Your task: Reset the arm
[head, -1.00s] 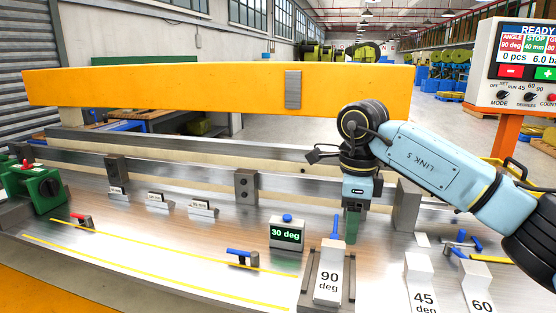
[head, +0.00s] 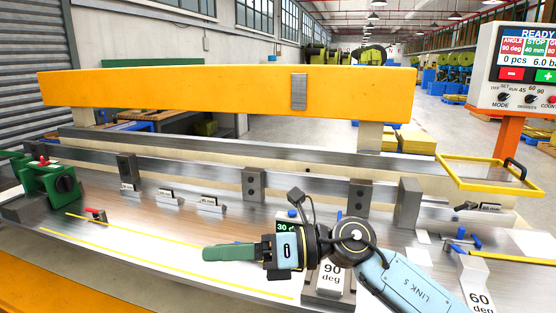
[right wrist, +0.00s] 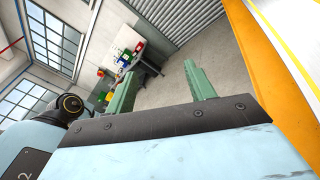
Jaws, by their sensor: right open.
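My right arm crosses the front of the work surface in the head view. Its gripper (head: 208,254) has green fingers and points left, above the bright metal table (head: 140,245). In the right wrist view the two green fingers of my right gripper (right wrist: 160,75) stand apart with nothing between them. The arm partly covers the 30 deg display (head: 283,227) and the white 90 deg block (head: 333,277). The 45 deg block is not visible. My left gripper is not in view.
A yellow beam (head: 200,92) spans the back. A green device (head: 45,185) stands at the left and a 60 deg block (head: 477,283) at the right. A control panel (head: 520,65) is at the upper right. The table's left part is mostly clear.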

